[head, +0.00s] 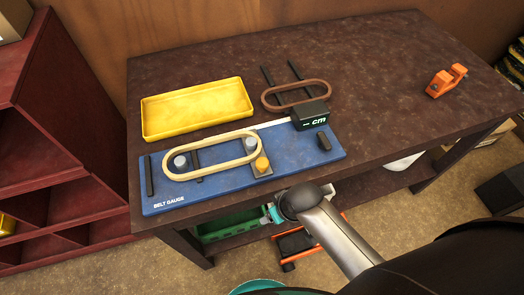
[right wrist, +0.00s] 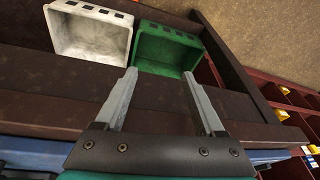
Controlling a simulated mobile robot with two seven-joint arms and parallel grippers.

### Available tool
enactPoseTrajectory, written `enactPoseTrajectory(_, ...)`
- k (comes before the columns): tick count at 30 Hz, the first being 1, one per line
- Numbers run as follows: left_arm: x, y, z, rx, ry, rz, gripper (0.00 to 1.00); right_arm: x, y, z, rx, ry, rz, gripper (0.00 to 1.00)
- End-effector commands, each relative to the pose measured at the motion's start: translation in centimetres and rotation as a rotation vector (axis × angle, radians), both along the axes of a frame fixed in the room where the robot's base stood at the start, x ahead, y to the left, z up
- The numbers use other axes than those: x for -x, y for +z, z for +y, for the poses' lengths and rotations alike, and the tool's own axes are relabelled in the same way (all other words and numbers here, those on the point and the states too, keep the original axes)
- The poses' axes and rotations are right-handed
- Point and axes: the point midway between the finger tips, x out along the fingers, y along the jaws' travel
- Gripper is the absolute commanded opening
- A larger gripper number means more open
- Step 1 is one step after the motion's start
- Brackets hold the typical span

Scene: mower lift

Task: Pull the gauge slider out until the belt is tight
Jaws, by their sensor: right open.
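The blue belt gauge board (head: 225,188) lies along the table's front left. A cream belt (head: 215,138) loops around two grey round posts, one at the left (head: 181,162) and one at the right (head: 251,145). A yellow knob (head: 262,163) on a small grey plate sits just outside the belt's front right. A black readout box (head: 311,115) shows dashes and "cm". My right gripper (head: 270,214) is just off the board's front edge, its fingers mostly hidden in the head view. In the right wrist view it is open and empty (right wrist: 160,73). My left gripper is out of view.
A yellow tray (head: 197,109) and a brown belt (head: 297,95) with dark bars lie behind the board. An orange part (head: 446,80) is at the right. Green (right wrist: 164,52) and white (right wrist: 88,35) bins are below the tabletop. The table's right half is mostly clear.

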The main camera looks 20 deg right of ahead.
Motion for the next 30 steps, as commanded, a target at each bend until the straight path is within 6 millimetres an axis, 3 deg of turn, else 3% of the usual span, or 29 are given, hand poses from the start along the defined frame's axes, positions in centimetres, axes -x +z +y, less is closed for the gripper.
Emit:
enactPoseTrajectory(1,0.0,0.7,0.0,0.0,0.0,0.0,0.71,-0.5,2.5,0.5,-0.009,0.013,-0.014,0.71)
enactPoseTrajectory(8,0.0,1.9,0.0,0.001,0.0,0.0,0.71,-1.2,10.0,2.2,-0.038,0.074,-0.041,0.71)
enactPoseTrajectory(9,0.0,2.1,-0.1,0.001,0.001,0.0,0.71,-1.8,11.8,2.7,-0.047,0.101,-0.051,0.71)
enactPoseTrajectory(15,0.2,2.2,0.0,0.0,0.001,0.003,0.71,-4.6,14.8,5.3,-0.074,0.235,-0.039,0.71)
enactPoseTrajectory(21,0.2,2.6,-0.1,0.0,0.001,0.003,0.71,-6.9,18.5,6.5,-0.047,0.382,-0.001,0.71)
enactPoseTrajectory(30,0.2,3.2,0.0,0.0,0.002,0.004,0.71,-9.1,24.3,3.9,0.106,0.532,0.116,0.71)
